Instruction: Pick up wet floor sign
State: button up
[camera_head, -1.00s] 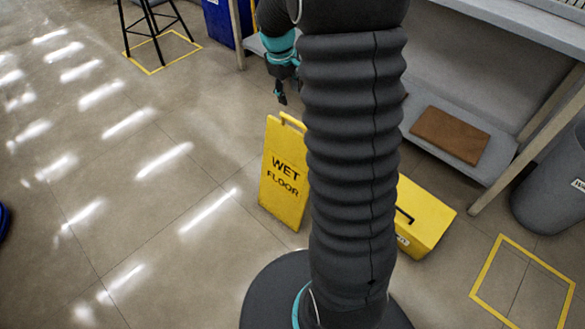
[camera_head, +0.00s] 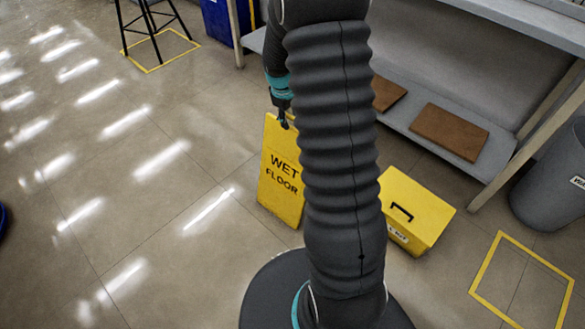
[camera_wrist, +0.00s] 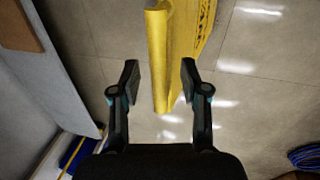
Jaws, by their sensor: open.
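The yellow wet floor sign (camera_head: 281,180) stands upright on the floor, left of my arm in the head view, with its right side partly hidden by the arm. In the wrist view the sign (camera_wrist: 159,60) shows as a yellow bar between my two fingers, with its lettered panel to the right. My gripper (camera_wrist: 160,83) is open, one finger on each side of the bar, with gaps showing between. In the head view my gripper (camera_head: 284,122) is at the sign's top edge, partly hidden by the arm.
A yellow box with a black handle (camera_head: 413,212) sits on the floor right of my arm. A grey shelf (camera_head: 467,169) with brown boards (camera_head: 450,132) stands behind it. A grey bin (camera_head: 551,180) is at the right. A black stool (camera_head: 154,30) stands at the back left. Open floor lies left.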

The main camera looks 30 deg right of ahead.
jog(key=shift+f, duration=0.25)
grip_shut()
jog(key=shift+r, duration=0.2)
